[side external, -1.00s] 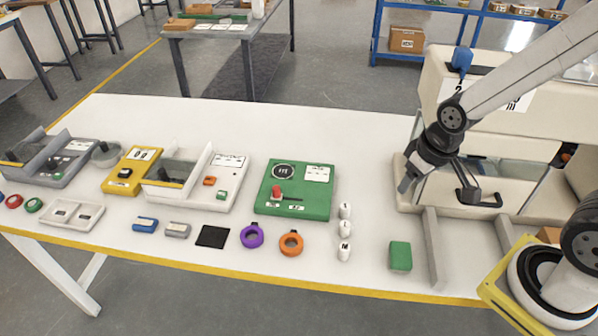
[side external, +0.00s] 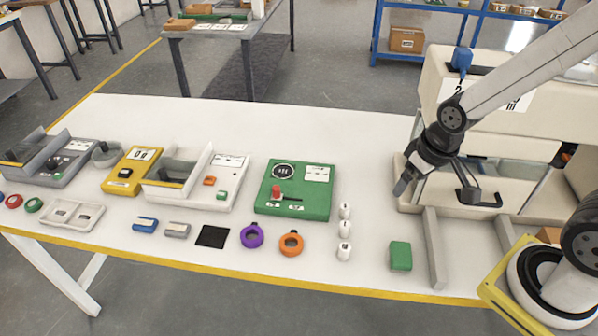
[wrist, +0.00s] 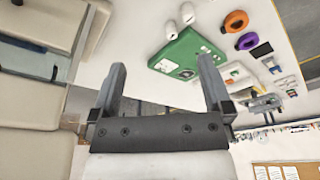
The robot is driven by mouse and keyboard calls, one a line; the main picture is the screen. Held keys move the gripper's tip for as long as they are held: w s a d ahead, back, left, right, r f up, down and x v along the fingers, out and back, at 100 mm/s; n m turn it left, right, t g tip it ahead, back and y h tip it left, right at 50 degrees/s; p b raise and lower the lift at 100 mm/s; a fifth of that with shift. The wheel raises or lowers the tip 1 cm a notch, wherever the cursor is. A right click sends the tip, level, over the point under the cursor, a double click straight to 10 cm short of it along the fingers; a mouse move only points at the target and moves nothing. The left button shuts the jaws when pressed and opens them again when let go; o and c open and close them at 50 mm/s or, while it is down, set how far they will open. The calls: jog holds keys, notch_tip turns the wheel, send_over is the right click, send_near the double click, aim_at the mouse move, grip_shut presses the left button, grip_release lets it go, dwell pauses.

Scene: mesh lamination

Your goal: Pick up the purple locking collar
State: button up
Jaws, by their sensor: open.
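The purple locking collar (side external: 252,236) is a ring with a small dark tab. It lies flat near the front edge of the white table (side external: 330,130), between a black square pad and an orange collar (side external: 291,243). It also shows in the wrist view (wrist: 247,41), beside the orange collar (wrist: 236,21). My gripper (side external: 438,192) is open and empty above the right part of the table, in front of the beige machine and far to the right of the purple collar. In the wrist view its two fingers (wrist: 160,85) stand wide apart with nothing between them.
A green box with a red knob (side external: 295,190) stands behind the collars. A black pad (side external: 212,236) is left of the purple collar. The beige machine (side external: 500,140) blocks the right.

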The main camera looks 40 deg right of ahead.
aim_at(251, 231)
jog(key=w+a+f+n+t+h, duration=0.2)
jog(key=w+a+f+n, duration=0.3)
jog(key=n, duration=0.3)
jog(key=w+a+f+n+t+h, duration=0.2)
jog(key=w+a+f+n, duration=0.3)
jog(key=n, duration=0.4)
jog(key=w+a+f+n+t+h, duration=0.1)
jog(key=w+a+f+n+h, duration=0.2)
jog(key=a+n, duration=0.4)
jog(key=shift+w+a+f+n+t, duration=0.2)
jog(key=shift+w+f+n, duration=0.25)
jog(key=shift+f+n, duration=0.05)
jog(key=shift+w+a+f+n+t, duration=0.15)
jog(key=shift+w+f+n+t, duration=0.05)
jog(key=shift+w+f+n, duration=0.3)
jog(key=a+f+n+t+y, duration=0.1)
jog(key=a+n, duration=0.1)
jog(key=a, duration=0.1)
jog(key=a+f+n+t+y, duration=0.1)
jog(key=a+n+t, duration=0.1)
jog(key=a, duration=0.1)
jog(key=a+f+n+t, duration=0.1)
jog(key=a+f+n, duration=0.1)
jog(key=a, duration=0.1)
jog(key=shift+w+a+t+y, duration=0.15)
jog(key=shift+a+t+y, duration=0.15)
jog(key=shift+y, duration=0.1)
jog(key=shift+x, duration=1.35)
jog(key=shift+x, duration=2.55)
